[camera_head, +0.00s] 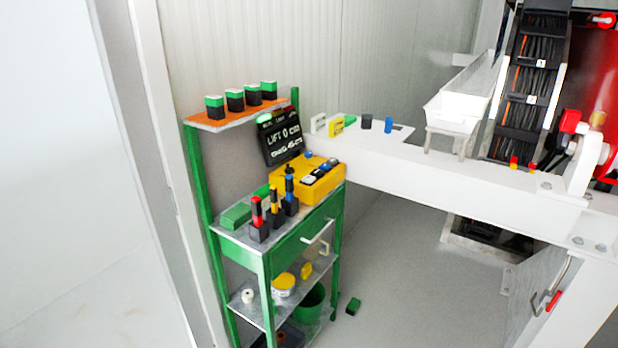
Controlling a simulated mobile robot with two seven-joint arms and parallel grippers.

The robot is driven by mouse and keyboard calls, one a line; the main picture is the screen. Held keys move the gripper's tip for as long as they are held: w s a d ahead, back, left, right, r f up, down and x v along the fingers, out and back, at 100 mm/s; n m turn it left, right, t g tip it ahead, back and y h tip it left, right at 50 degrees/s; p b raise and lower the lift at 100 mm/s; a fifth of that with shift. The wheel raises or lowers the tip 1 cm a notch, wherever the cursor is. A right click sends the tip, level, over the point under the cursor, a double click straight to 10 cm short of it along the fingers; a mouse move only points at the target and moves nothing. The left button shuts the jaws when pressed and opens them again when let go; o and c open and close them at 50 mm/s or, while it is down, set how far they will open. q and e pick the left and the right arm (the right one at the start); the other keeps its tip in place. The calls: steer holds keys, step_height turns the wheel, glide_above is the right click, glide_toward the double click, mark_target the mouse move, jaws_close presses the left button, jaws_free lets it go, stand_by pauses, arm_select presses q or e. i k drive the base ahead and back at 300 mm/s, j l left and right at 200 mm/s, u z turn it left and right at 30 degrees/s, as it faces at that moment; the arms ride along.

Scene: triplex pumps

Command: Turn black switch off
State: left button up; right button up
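I cannot tell for sure which part is the black switch. A yellow box (322,190) on the green shelf unit carries a row of small black and white parts (317,174) and a blue knob (308,155). A short black cylinder (366,122) stands on the white beam behind. Switch positions are too small to read. Neither of my grippers is in view.
The green shelf unit (337,233) stands against the wall; its orange top shelf (240,119) holds several black-and-green blocks. A black display (282,143) leans behind the yellow box. The white beam (460,182) runs right.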

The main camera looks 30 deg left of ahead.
mark_target(288, 169)
steer(key=i, duration=0.7)
steer(key=i+u, duration=0.1)
steer(key=u, duration=0.65)
steer(key=i+l+u, duration=0.1)
steer(key=u, duration=0.25)
